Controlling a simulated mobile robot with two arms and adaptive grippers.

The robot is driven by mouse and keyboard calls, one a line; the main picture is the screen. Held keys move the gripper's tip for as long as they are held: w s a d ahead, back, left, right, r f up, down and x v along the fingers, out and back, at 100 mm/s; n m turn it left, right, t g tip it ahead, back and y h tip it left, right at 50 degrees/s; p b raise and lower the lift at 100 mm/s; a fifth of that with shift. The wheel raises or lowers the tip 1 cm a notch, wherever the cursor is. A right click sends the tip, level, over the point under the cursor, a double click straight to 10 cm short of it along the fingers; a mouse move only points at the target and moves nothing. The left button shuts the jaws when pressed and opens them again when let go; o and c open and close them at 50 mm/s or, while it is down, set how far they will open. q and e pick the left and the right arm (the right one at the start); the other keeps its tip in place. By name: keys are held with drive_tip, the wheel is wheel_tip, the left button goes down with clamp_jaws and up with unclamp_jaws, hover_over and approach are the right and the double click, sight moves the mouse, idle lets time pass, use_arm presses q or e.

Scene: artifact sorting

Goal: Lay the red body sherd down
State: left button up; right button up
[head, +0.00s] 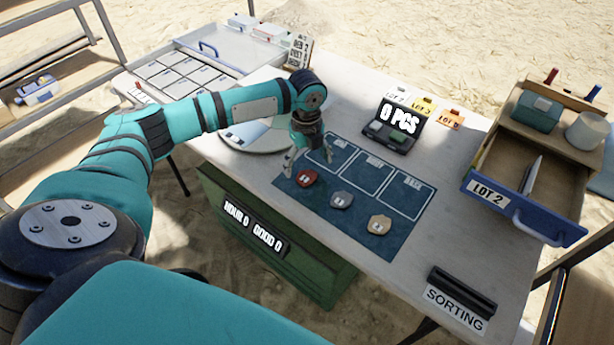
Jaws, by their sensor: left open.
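The red body sherd (306,178) lies on the dark blue sorting mat (330,222), at the left of a row of sherds. A grey sherd (341,200) and a tan sherd (379,224) lie to its right on the same mat. My left gripper (293,164) is open and points down at the mat's left edge, just up and left of the red sherd. It looks empty, and I see a small gap between it and the red sherd. My right gripper is not in view.
The mat's outlined boxes (372,178) look empty. A black counter display (400,122) stands behind the mat. The open LOT 2 drawer (524,205) is at the right, and a SORTING sign (457,300) stands at the front.

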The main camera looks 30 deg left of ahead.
sight(308, 176)
use_arm(q)
wheel_tip(308, 176, down, 4)
drive_tip(key=shift+r, duration=0.1)
drive_tip(key=shift+f, duration=0.2)
drive_tip(key=c, duration=1.2)
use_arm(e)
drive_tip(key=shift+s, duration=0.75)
use_arm(q)
drive_tip(key=shift+o, duration=0.2)
drive_tip(key=shift+w+r, duration=0.1)
